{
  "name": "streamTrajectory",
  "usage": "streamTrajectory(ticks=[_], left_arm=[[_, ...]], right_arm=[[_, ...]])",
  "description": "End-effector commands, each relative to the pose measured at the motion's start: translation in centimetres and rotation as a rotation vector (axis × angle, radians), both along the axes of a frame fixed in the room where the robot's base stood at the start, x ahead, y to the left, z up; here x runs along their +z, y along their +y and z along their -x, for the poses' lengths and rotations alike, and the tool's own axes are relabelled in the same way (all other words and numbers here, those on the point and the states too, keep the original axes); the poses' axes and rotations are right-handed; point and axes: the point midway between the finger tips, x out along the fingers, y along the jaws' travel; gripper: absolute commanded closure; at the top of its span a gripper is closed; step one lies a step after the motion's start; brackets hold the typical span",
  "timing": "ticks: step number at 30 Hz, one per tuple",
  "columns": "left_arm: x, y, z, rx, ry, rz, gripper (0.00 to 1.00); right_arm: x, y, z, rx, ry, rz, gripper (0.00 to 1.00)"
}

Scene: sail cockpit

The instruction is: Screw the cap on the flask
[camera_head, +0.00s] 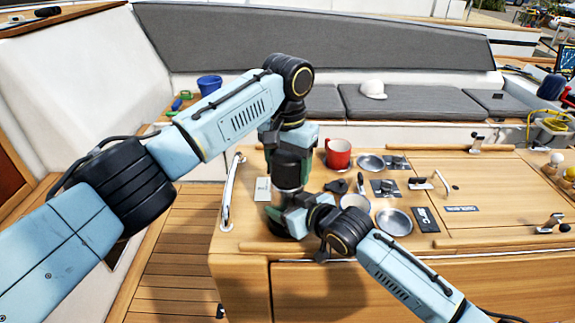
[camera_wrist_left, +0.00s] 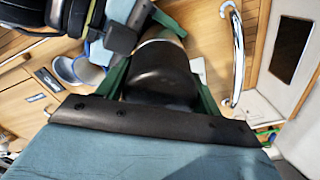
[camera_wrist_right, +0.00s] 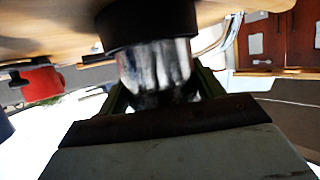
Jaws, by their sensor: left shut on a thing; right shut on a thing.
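The flask (camera_head: 288,180) stands upright near the left end of the wooden cockpit table, with a silver body and a black base. Its silver side and base fill the middle of the right wrist view (camera_wrist_right: 155,66). The black cap (camera_wrist_left: 160,72) is between the green fingers of my left gripper (camera_head: 288,158), which points down from above and is shut on it. The cap is in line with the flask top; I cannot tell whether it is seated. My right gripper (camera_head: 282,208) is shut on the flask lower down, reaching in from the right. The fingers partly hide the flask.
A red mug (camera_head: 338,153), metal dishes (camera_head: 394,222) and small dark fittings stand right of the flask. A metal handrail (camera_head: 230,190) runs along the table's left edge. A blue bucket (camera_head: 209,84) and a white cap (camera_head: 373,89) are at the bench behind.

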Motion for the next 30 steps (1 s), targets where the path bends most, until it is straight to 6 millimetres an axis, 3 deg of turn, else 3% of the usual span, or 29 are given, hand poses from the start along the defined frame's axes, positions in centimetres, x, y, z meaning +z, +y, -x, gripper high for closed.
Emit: streamTrajectory(ticks=[3, 4, 10, 20, 23, 30], left_arm=[[0.0, 0.0, 0.0, 0.007, -0.001, 0.001, 0.61], [0.0, 0.0, 0.0, 0.008, -0.001, 0.001, 0.33], [0.0, 0.0, 0.0, 0.009, -0.001, 0.001, 0.09], [0.5, 0.0, 0.0, 0.009, -0.002, 0.001, 0.09], [1.7, -0.1, 0.0, 0.009, -0.003, 0.002, 0.09], [6.8, -0.1, -0.1, 0.009, -0.005, 0.002, 0.09]], right_arm=[[0.0, 0.0, 0.0, 0.000, 0.000, 0.001, 0.97], [0.0, 0.0, 0.0, 0.000, 0.000, 0.001, 0.97], [0.0, 0.0, 0.0, 0.000, 0.000, 0.001, 0.97], [0.0, 0.0, 0.0, 0.000, 0.000, 0.001, 0.97], [0.0, 0.0, 0.0, 0.000, 0.000, 0.001, 0.97], [0.0, 0.0, 0.0, 0.000, 0.000, 0.001, 0.97]])
